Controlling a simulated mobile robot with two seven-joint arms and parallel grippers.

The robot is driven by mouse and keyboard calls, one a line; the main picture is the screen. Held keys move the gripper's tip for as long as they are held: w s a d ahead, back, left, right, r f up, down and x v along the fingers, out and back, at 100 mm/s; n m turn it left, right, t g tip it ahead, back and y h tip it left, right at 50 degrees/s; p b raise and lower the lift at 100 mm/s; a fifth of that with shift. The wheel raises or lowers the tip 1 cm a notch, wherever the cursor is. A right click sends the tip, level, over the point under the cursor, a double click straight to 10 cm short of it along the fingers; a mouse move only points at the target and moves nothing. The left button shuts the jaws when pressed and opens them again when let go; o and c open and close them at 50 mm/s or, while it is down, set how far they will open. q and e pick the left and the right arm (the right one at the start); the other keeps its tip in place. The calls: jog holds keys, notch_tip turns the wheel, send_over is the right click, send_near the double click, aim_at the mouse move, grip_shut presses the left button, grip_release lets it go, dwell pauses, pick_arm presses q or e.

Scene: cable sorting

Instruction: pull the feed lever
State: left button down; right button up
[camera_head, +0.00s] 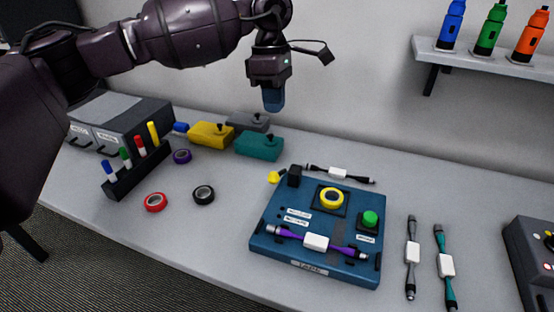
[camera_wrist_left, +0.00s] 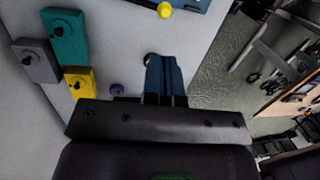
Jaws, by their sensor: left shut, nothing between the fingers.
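The blue sorting device (camera_head: 262,222) stands on the table. A yellow ball knob (camera_head: 274,177), which looks like the feed lever's end, sticks out at its back left corner beside a black block (camera_head: 294,176). The knob also shows at the top of the left wrist view (camera_wrist_left: 165,10). My left gripper (camera_head: 273,103) is shut and empty, pointing down in the air above and behind the knob, apart from it. Its blue fingers show in the left wrist view (camera_wrist_left: 165,78). The lever's shaft is hard to make out. My right gripper is not in view.
Yellow (camera_head: 211,134), teal (camera_head: 259,146) and grey (camera_head: 248,122) boxes with black knobs stand left of the device. A purple cable (camera_head: 285,236) lies across the device. Other cables (camera_head: 412,255) lie to its right. A marker rack (camera_head: 138,172) and tape rolls (camera_head: 204,195) are left.

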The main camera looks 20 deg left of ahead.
aim_at(273, 172)
pick_arm(q)
jog(key=shift+s+a+m, duration=0.25)
jog(key=shift+a+m, duration=0.05)
jog(key=f, duration=0.4)
jog(key=s+f, duration=0.1)
jog(key=f, duration=0.4)
jog(key=s+d+f, duration=0.1)
jog(key=f, duration=0.4)
